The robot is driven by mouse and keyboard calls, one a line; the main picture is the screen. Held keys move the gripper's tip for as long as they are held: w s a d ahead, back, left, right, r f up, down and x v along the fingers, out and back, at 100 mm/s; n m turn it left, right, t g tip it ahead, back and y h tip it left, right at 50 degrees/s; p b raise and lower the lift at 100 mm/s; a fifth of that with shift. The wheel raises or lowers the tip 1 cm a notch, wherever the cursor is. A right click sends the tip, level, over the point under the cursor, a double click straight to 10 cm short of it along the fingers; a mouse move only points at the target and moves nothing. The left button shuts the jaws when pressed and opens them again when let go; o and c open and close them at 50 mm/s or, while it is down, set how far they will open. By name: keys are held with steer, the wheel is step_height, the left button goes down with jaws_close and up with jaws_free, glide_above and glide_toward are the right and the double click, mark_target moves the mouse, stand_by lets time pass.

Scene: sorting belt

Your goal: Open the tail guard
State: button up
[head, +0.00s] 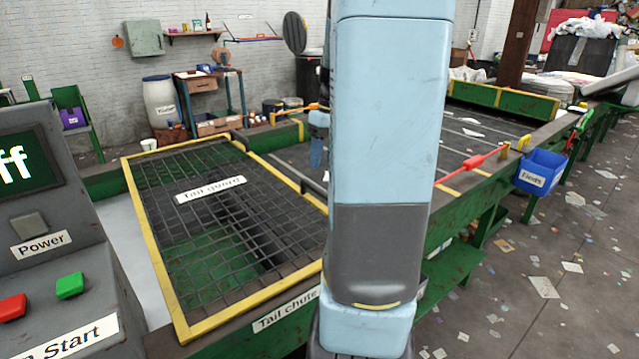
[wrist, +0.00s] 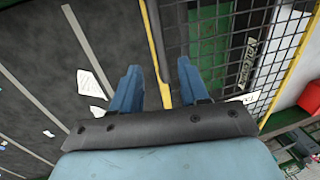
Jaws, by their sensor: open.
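The tail guard (head: 190,285) is a dark wire mesh panel in a yellow frame, with a white "Tail guard" label. In the head view it lies flat over the opening at the belt's near-left end. In the wrist view its mesh (wrist: 240,50) fills the right side. My gripper (wrist: 158,88) is open and empty. Its two blue fingers point down on either side of the guard's yellow edge strip (wrist: 154,45), apart from each other; I cannot tell whether they touch it. In the head view my arm hides most of the gripper and part of the guard's right side.
A control console (head: 60,215) with a screen, a red and a green button stands at the near left. The dark belt (head: 480,130) carries scattered scraps. A red handle (head: 474,166) and a blue bin (head: 541,170) are at its right side.

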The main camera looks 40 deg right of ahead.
steer(key=f, duration=0.3)
steer(key=a+f, duration=0.1)
steer(key=f, duration=0.3)
steer(key=shift+a+f, duration=0.1)
steer(key=shift+a, duration=0.1)
steer(key=shift+c, duration=0.2)
jaws_close()
